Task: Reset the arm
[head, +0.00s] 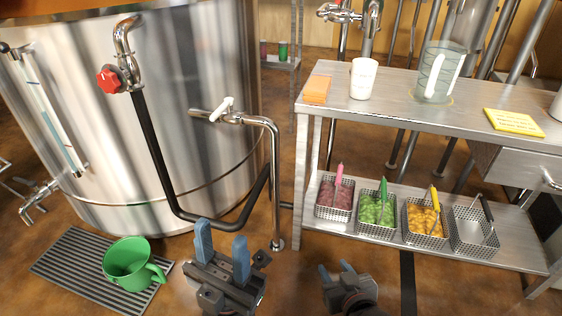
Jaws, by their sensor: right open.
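My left gripper (222,232) is at the bottom centre of the head view, pointing up. Its two blue fingers stand apart with nothing between them. My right gripper (334,266) is to its right, low in the view, in front of the steel table. Its fingers are apart and empty; part of it is cut off by the lower edge. Both grippers are clear of the objects around them, as far as this view shows.
A green mug (126,262) sits on a floor grate (62,262) left of my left gripper. A large steel tank (200,75) with pipes stands behind. The steel table (395,118) holds a white cup (363,78) and glass jug (437,75); several wire baskets (375,226) fill its lower shelf.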

